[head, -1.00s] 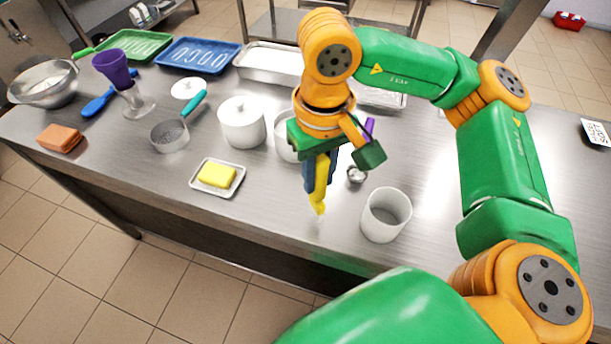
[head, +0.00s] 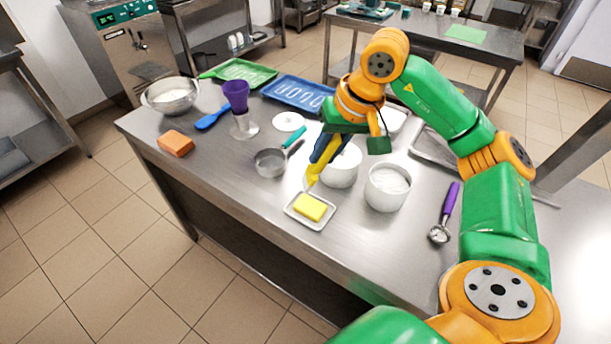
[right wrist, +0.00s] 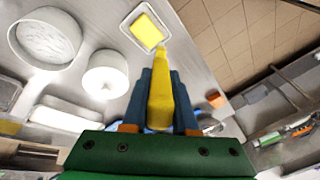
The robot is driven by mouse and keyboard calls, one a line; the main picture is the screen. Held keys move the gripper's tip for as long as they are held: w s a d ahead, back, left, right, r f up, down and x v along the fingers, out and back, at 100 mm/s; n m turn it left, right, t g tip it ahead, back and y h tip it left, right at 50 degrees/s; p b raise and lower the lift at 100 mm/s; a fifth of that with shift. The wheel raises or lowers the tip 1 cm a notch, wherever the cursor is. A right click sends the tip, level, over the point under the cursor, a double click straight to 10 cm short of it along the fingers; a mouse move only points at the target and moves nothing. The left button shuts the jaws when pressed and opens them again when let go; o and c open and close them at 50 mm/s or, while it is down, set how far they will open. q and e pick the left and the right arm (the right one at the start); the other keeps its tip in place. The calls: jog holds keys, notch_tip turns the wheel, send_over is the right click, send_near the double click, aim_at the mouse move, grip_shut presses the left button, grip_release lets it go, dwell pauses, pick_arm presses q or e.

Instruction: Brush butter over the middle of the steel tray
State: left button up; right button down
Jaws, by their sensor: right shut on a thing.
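My right gripper (head: 324,158) is shut on a yellow-handled brush (head: 314,174), which points down with pale bristles. The brush tip is at the back edge of the small white dish (head: 291,214) that holds a yellow butter block (head: 311,206); whether it touches cannot be told. In the right wrist view the brush (right wrist: 160,98) lies between the blue fingers and points toward the butter (right wrist: 147,31). A steel tray (head: 434,149) lies at the back right, partly hidden by my right arm. Another shallow metal tray (head: 396,117) shows behind the gripper. My left gripper is out of view.
A lidded white pot (head: 341,168) and an open white pot (head: 387,187) stand close to the gripper. A purple-handled scoop (head: 446,212) lies right.

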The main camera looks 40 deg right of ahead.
jog(key=shift+w+d, duration=0.1)
jog(key=f+b, duration=0.3)
jog(key=f, duration=0.1)
jog(key=f+b, duration=0.2)
jog(key=shift+s+d+b, duration=0.25)
jog(key=shift+d+b, duration=0.1)
jog(key=shift+d, duration=0.05)
jog(key=shift+d, duration=0.1)
jog(key=shift+s+f+b, duration=0.1)
jog(key=shift+f+b, duration=0.45)
jog(key=shift+f, duration=0.05)
dwell(1.3)
